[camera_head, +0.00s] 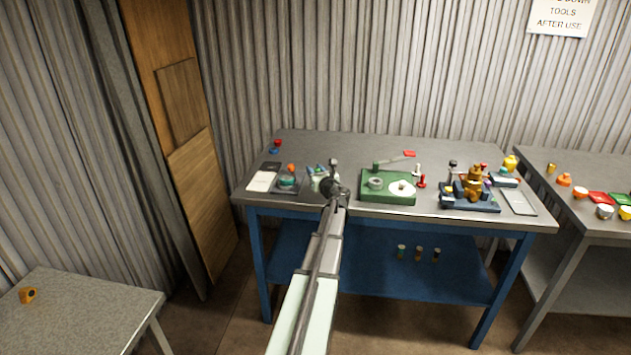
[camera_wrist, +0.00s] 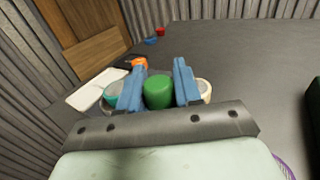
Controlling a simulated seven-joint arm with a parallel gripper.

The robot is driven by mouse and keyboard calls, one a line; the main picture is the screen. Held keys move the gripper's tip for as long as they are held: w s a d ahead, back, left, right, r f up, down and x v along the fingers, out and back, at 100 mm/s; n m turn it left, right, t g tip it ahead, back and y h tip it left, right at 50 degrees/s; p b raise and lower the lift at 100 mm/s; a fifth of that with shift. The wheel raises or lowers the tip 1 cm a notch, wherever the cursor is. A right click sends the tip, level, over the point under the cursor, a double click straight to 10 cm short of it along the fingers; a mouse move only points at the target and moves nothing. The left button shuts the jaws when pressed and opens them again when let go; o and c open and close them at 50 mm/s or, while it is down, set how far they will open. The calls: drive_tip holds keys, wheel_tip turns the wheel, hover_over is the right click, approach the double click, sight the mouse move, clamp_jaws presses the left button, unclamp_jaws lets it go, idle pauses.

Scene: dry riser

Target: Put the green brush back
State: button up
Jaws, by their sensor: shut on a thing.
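My gripper (camera_wrist: 159,80) is shut on a green rounded piece, taken to be the green brush (camera_wrist: 158,92), which sits between the two blue fingers in the wrist view. Only its smooth green end shows; any bristles are hidden. In the head view my gripper (camera_head: 320,173) is over the left part of the blue-legged bench, and my wrist hides most of what it holds. I cannot tell the height above the bench.
A dark tray with a teal and orange item (camera_head: 287,182) and a white card (camera_head: 262,181) lie left of my gripper. A green tray (camera_head: 387,196) stands right, with a blue tray holding a brown figure (camera_head: 474,186) beyond. The bench's back strip (camera_head: 340,145) is mostly clear.

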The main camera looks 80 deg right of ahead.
drive_tip(key=shift+f, duration=1.8)
drive_tip(key=shift+f, duration=0.15)
drive_tip(key=o, duration=1)
drive_tip(key=shift+o, duration=0.2)
drive_tip(key=shift+s+a, duration=0.1)
drive_tip(key=shift+a, duration=0.1)
drive_tip(key=v, duration=1.1)
drive_tip(key=shift+s+a, duration=0.25)
